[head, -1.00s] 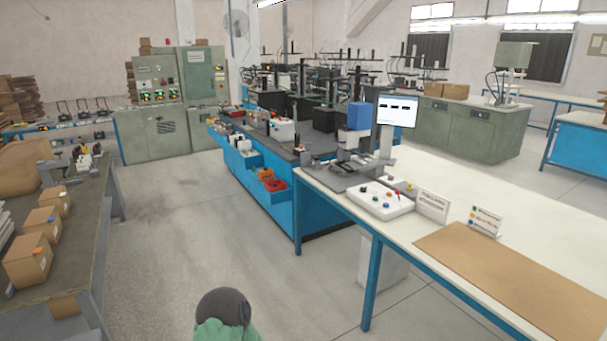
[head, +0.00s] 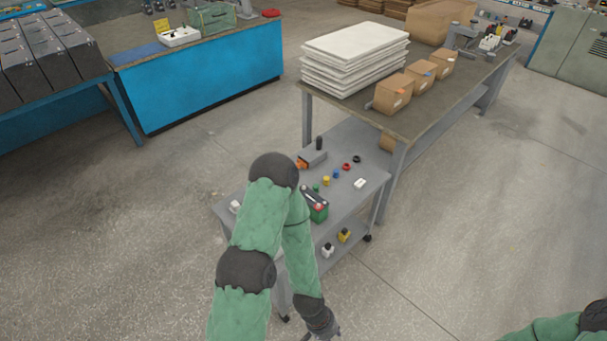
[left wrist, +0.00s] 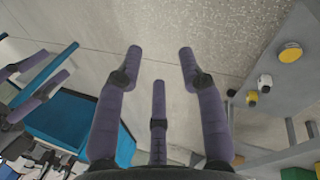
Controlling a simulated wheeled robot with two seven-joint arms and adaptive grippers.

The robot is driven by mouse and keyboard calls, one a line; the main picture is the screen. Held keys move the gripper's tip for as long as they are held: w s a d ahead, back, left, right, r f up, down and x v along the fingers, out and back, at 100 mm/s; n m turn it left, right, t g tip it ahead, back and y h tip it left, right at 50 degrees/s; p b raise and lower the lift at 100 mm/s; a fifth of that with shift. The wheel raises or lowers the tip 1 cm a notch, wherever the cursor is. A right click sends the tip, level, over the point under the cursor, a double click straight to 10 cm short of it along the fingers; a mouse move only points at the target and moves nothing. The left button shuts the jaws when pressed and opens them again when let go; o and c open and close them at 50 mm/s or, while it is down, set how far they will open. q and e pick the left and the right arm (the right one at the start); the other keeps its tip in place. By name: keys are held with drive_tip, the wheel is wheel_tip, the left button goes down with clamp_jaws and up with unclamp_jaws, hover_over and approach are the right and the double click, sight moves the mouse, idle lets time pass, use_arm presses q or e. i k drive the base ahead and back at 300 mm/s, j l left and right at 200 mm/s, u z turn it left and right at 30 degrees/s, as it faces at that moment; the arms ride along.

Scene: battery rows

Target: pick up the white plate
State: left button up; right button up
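No single white plate stands out clearly. A small white rectangular piece (head: 361,183) lies on the top of a grey cart (head: 350,205). A stack of white sheets (head: 345,72) lies on a dark-topped workbench (head: 425,112). I cannot tell whether either is the plate. My left gripper (head: 322,334) hangs beside the cart at the bottom of the head view, partly cut off. In the left wrist view its fingers (left wrist: 160,60) are spread with nothing between them. My right gripper is out of view; only part of my right arm shows at bottom right.
The cart top also holds a green-and-black battery (head: 315,206), a grey tool (head: 311,159) and small coloured caps. Its lower shelf holds a white piece (head: 328,250) and a yellow piece (head: 344,235). Cardboard boxes (head: 393,93) stand on the workbench. Floor is clear on the right.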

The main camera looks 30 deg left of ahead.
sight(360, 183)
drive_tip(key=i+l+u, duration=0.15)
drive_tip(key=u, duration=0.3)
drive_tip(key=i+l+u, duration=0.2)
drive_tip(key=u, duration=0.2)
drive_tip(key=i+l+u, duration=0.1)
drive_tip(key=u, duration=0.35)
drive_tip(key=l+u, duration=0.45)
drive_tip(key=i+l+u, duration=0.1)
drive_tip(key=l+u, duration=0.15)
drive_tip(key=u, duration=0.15)
drive_tip(key=l+u, duration=0.3)
drive_tip(key=l, duration=0.3)
drive_tip(key=l+u, duration=0.25)
drive_tip(key=l, duration=0.4)
drive_tip(key=k+l+u, duration=0.15)
drive_tip(key=l+u, duration=0.15)
drive_tip(key=l, duration=0.3)
